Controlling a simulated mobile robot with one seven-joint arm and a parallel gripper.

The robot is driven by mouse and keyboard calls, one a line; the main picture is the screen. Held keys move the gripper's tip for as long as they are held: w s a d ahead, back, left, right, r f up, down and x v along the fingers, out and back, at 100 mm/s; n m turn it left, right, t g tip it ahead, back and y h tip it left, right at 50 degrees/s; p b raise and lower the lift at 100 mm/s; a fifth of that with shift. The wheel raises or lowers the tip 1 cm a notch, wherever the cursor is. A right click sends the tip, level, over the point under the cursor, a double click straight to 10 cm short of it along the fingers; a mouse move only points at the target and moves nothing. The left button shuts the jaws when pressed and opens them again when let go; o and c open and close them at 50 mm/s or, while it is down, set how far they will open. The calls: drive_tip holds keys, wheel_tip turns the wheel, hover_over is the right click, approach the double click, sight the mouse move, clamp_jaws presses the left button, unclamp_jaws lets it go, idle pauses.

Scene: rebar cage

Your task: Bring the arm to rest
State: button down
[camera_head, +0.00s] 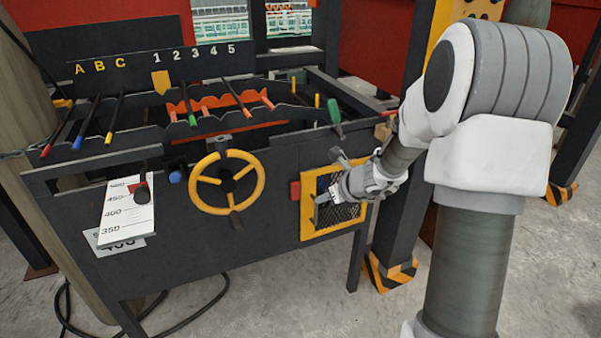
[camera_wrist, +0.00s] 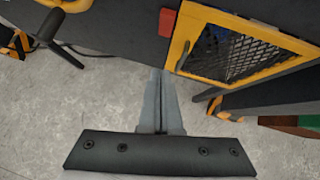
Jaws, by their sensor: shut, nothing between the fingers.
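My gripper (camera_head: 325,198) is at the front of the dark workbench, in front of the yellow-framed mesh door (camera_head: 306,222) at its right end. In the wrist view my gripper (camera_wrist: 162,72) points towards the bench front, with its two grey fingers together and nothing between them. The yellow-framed mesh door (camera_wrist: 183,45) shows there to the right of the fingertips. I cannot tell whether the fingertips touch the bench. My arm comes in from the right side of the head view, bent at a large white and grey joint.
The bench front carries a yellow handwheel (camera_head: 258,190), a red block (camera_head: 295,190) and a scale plate (camera_head: 127,215) with a lever. Coloured rods and a green-handled tool (camera_head: 335,112) lie on top. A dark post (camera_head: 400,225) stands right of the bench. Grey floor is open in front.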

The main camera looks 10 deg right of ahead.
drive_tip(key=s+a+r+n+g+y, duration=0.1)
drive_tip(key=s+a+r+n+g, duration=0.1)
drive_tip(key=s+a+r+n, duration=1.25)
drive_tip(key=s+d+r+n+h, duration=0.1)
drive_tip(key=s+d+n+h, duration=0.15)
drive_tip(key=s+n, duration=0.6)
drive_tip(key=s+d+n+h, duration=0.2)
drive_tip(key=s+d+n, duration=0.2)
drive_tip(key=s+n, duration=0.45)
wheel_tip(320, 180, up, 21)
drive_tip(key=p, duration=2)
drive_tip(key=shift+w+g+p, duration=0.3)
drive_tip(key=shift+w+g, duration=0.1)
drive_tip(key=shift+d+f, duration=0.1)
